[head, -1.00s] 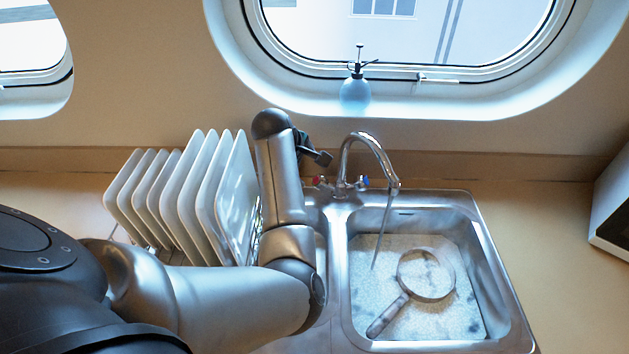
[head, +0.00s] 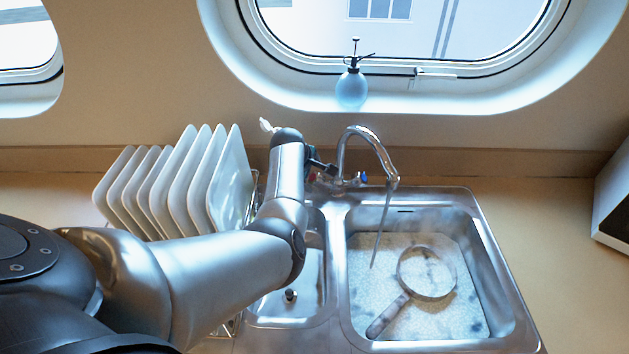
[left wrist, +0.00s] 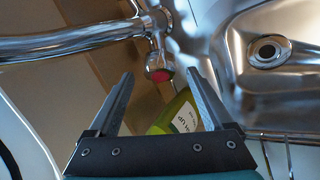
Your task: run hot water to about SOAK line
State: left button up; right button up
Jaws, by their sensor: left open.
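The chrome tap (head: 352,150) stands behind the sink basin (head: 480,250), and a thin stream of water (head: 381,230) falls from its spout. The blue-marked knob (head: 363,178) is on the tap's right. The red-marked knob (left wrist: 160,72) shows in the left wrist view, between the fingertips of my left gripper (left wrist: 160,77). These fingers are open, with the knob apparently untouched. In the head view my left gripper (head: 324,168) is at the tap's left side and hides the red knob. A handled round pan-like thing (head: 427,295) lies in the basin. I cannot make out a SOAK line.
White plates (head: 205,180) stand in a rack left of the sink. A small basin (head: 310,300) lies beneath my arm. A green bottle (left wrist: 180,117) is close to my gripper. A spray bottle (head: 351,88) stands on the sill.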

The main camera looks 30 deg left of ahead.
aim_at(314, 177)
pick_arm(q)
jog(key=shift+b+x, duration=0.8)
jog(key=shift+x, duration=0.75)
grip_shut()
